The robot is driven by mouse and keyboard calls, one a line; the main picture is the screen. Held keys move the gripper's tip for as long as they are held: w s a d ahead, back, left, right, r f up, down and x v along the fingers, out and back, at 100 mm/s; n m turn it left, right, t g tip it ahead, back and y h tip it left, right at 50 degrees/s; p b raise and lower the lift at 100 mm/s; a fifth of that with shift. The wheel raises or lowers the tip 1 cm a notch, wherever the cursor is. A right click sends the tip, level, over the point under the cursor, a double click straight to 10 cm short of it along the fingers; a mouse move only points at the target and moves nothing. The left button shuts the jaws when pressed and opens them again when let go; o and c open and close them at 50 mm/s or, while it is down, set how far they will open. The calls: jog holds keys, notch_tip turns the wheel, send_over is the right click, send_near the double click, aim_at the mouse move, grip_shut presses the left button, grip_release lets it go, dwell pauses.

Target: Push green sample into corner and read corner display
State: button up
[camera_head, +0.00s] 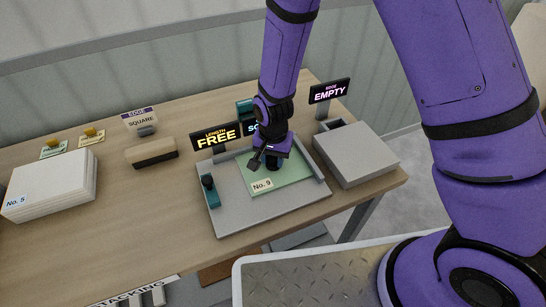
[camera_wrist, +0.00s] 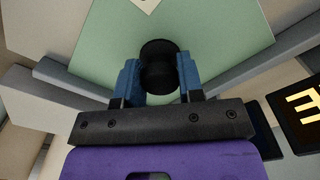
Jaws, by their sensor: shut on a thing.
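The green sample (camera_head: 292,178), a flat sheet labelled No. 9, lies on the grey plate (camera_head: 232,222). My gripper (camera_head: 273,160) is over its far part; in the wrist view my gripper (camera_wrist: 160,82) has its blue fingers shut on a black round knob (camera_wrist: 158,58) above the sheet. Grey rails (camera_wrist: 240,75) run close along two sample edges; whether they touch is unclear, and my gripper hides the corner. A display (camera_head: 215,136) reads LENGTH FREE. Beside it, another display (camera_head: 251,128) is mostly hidden by my arm; only its first letters show.
A grey box (camera_head: 356,155) stands at right, below an EDGE EMPTY display (camera_head: 329,91). A teal block with a black knob (camera_head: 209,190) is at the plate's left. A wooden block (camera_head: 151,152), EDGE SQUARE sign (camera_head: 140,117) and white stack (camera_head: 50,184) stand left. Bare table lies between.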

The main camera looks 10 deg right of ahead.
jog(key=o, duration=1.2)
notch_tip(320, 180, up, 11)
jog(key=s+d+r+n+t+y, duration=0.1)
jog(key=s+d+r, duration=0.1)
jog(key=d+r, duration=0.65)
jog(key=s+d+r+n+t, duration=0.15)
jog(key=d+r, duration=0.35)
jog(key=r, duration=0.6)
jog(key=s+d+r+n+t, duration=0.1)
jog(key=s+d+r, duration=0.3)
jog(key=s, duration=0.3)
jog(key=s+d+r+n+t+h, duration=0.1)
jog(key=s+d+r, duration=0.4)
jog(key=s, duration=0.3)
jog(key=shift+d+r+t, duration=0.25)
jog(key=shift+d+t, duration=0.1)
jog(key=shift+d, duration=0.4)
